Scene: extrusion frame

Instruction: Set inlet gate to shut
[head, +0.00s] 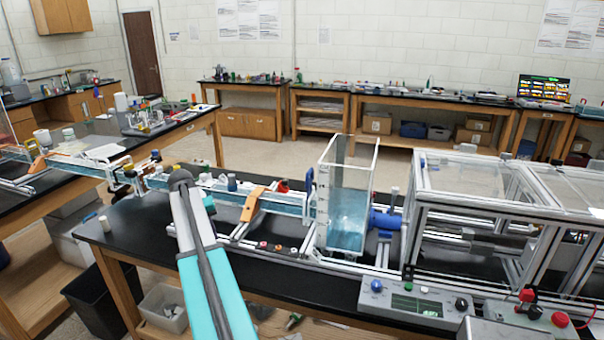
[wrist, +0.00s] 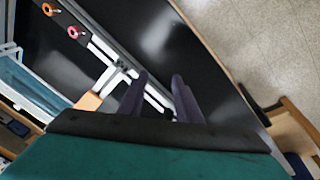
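The water flume has a clear tank (head: 346,205) with blue water on the black bench. A blue upright handle-like part (head: 309,184) stands at the tank's left side, where the channel (head: 285,206) meets it; it may be the inlet gate, but I cannot tell its position. My gripper (wrist: 160,78) shows in the wrist view with two dark fingers apart and nothing between them. It is above the black bench and aluminium rails. In the head view my arm reaches up from the bottom, and the fingers cannot be made out.
An orange bracket (head: 253,203) crosses the channel. Small ringed knobs (wrist: 75,32) sit by a rail. A blue pump-like part (head: 384,220) joins the tank's right. A control box (head: 415,302) and aluminium frame (head: 490,205) stand right. The bench edge and floor (wrist: 265,40) lie right in the wrist view.

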